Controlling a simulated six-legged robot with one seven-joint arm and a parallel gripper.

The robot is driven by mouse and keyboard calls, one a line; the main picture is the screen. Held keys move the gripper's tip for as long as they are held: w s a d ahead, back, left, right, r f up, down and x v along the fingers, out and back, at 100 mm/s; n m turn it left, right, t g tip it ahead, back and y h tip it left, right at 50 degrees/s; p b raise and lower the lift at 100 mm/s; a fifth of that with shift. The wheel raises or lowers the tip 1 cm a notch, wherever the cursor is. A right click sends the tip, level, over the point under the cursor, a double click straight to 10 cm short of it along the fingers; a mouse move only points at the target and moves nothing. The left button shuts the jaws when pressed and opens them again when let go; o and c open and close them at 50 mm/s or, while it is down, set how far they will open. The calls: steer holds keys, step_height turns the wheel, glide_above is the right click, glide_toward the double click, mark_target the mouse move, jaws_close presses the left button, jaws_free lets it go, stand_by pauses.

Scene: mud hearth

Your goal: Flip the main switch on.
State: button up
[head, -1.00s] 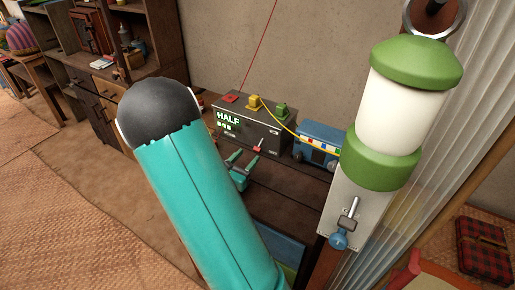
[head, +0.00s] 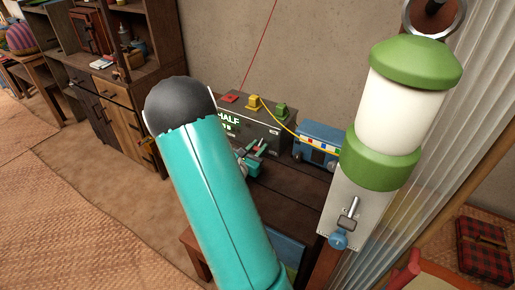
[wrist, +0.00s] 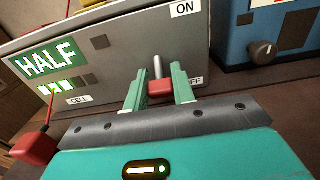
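The main switch is a grey lever with a red grip (wrist: 160,88) on the front of a grey metal box (wrist: 110,45). The lever hangs downward, with an ON label (wrist: 185,8) above and a partly covered OFF label (wrist: 195,81) below. My gripper (wrist: 160,75) has its two green fingers apart, one on each side of the red grip. Any contact with it is unclear. In the head view my gripper (head: 250,155) is at the front of the box (head: 262,135), and my arm hides part of it.
The box display (wrist: 50,62) reads HALF, with lit green bars below. A blue unit (head: 318,143) stands close on the right. A yellow cable (head: 285,125) runs between them. A green-and-white cylinder (head: 402,110) stands in the right foreground. A red clip (wrist: 35,147) shows at lower left.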

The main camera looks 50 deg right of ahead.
mark_target(260, 142)
steer(key=shift+c, duration=1.2)
steer(key=shift+r, duration=0.1)
steer(key=y, duration=0.1)
steer(key=r+y, duration=0.1)
steer(key=y, duration=0.1)
steer(key=shift+a+r+y, duration=0.15)
steer(key=shift+y, duration=0.15)
steer(key=y, duration=0.1)
steer(key=r+y, duration=0.1)
steer(key=shift+y, duration=0.4)
steer(key=shift+d+r+g+y, duration=0.1)
steer(key=shift+r+g+y, duration=0.1)
steer(key=shift+y, duration=0.6)
steer(key=shift+d+r+g+y, duration=0.1)
steer(key=shift+r+g+y, duration=0.1)
steer(key=shift+y, duration=0.9)
steer(key=o, duration=1)
